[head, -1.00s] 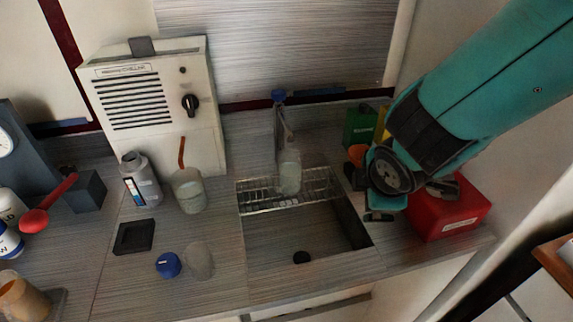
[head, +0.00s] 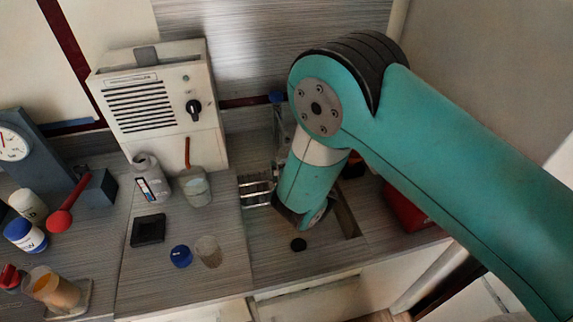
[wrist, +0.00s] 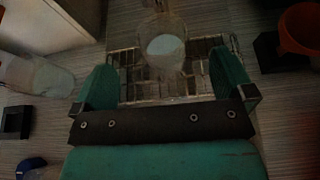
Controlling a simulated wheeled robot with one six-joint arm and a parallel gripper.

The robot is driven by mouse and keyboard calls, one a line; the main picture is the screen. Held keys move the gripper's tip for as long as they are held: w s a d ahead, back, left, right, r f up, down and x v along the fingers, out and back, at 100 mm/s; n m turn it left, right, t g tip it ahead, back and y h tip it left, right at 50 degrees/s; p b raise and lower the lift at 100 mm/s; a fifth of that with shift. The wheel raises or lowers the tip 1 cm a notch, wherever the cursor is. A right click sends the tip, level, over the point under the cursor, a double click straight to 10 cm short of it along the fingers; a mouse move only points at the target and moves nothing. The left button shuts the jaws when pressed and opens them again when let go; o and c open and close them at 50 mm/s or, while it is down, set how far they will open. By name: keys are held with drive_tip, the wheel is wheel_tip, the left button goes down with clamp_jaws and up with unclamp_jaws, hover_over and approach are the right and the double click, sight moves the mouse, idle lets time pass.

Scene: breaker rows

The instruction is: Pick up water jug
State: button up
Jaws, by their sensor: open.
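A clear, rounded vessel that looks like the water jug (wrist: 164,46) stands on a wire rack (wrist: 125,58) in the wrist view. A pale round patch shows in it. My gripper (wrist: 163,72) is open and empty, with one green finger on each side of the picture's middle. The jug is just ahead of the gap between the fingers, apart from both. In the head view my arm hides the jug and my fingers; only part of the wire rack (head: 257,190) shows there.
A clear beaker with a red stick (head: 195,186) and a grey bottle (head: 150,180) stand left of the sink. An orange funnel-like thing (wrist: 302,30) is at the right in the wrist view. A red box (head: 403,207) is partly behind my arm.

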sight(285, 152)
drive_tip(key=shift+p+x, duration=1.7)
drive_tip(key=shift+x, duration=2.15)
drive_tip(key=shift+d+f, duration=0.1)
drive_tip(key=shift+f, duration=0.1)
drive_tip(key=c, duration=1.4)
